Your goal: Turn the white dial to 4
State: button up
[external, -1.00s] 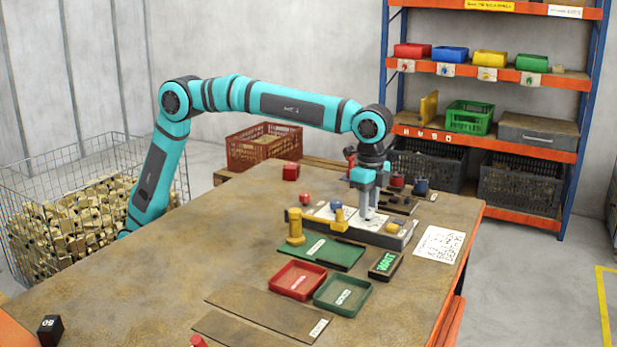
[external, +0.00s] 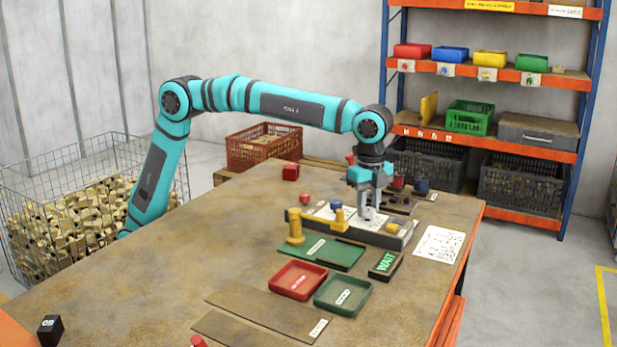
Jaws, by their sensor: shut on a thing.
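The white dial (external: 369,212) sits on the panel (external: 404,238), a long grey block with a white top near the table's right side. My gripper (external: 370,207) points straight down over the panel, its fingers at the dial and closed on it. The fingers cover most of the dial, so its pointer and the number it stands at cannot be read. A blue-topped knob (external: 336,205) and a yellow knob (external: 340,220) stand to the left of my gripper on the same panel.
A yellow peg (external: 295,227) stands at the panel's left end. In front are a green mat (external: 345,257), a red tray (external: 297,281), a green tray (external: 343,296) and a display (external: 385,265) reading WAIT. Red and blue pieces (external: 421,187) stand behind. The table's left half is mostly clear.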

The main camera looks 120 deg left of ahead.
aim_at(369, 209)
jog(key=shift+r, duration=0.1)
jog(key=o, duration=1)
notch_tip(369, 209, up, 17)
jog(key=shift+r, duration=0.15)
dwell(0.5)
